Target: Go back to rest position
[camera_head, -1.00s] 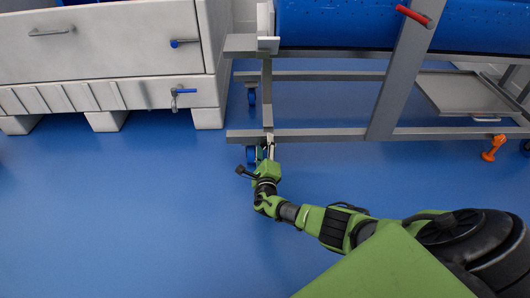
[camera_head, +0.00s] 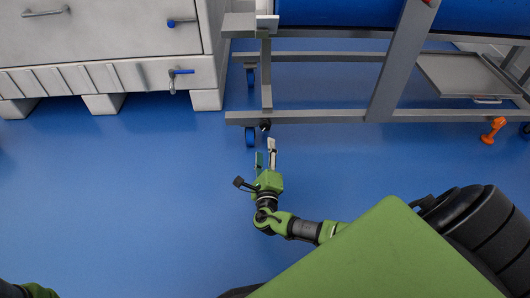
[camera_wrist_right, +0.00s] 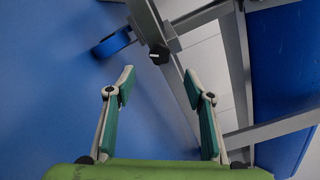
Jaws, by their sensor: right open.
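My right gripper (camera_head: 265,152) is open and empty over the blue floor, just in front of the lower bar of the grey metal frame (camera_head: 330,117). In the right wrist view its two fingers (camera_wrist_right: 160,88) stand wide apart with nothing between them. Past the fingertips there is a dark knob (camera_wrist_right: 159,54) on the frame and a blue caster wheel (camera_wrist_right: 111,43). A small green part of my left arm shows at the bottom left edge of the head view; its gripper is out of sight.
A large white cabinet (camera_head: 110,45) with blue-tipped handles stands at the back left. The frame carries a blue tub (camera_head: 340,14) and a grey tray (camera_head: 465,80). An orange foot (camera_head: 492,130) stands at the right. The floor (camera_head: 120,200) at the left is clear.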

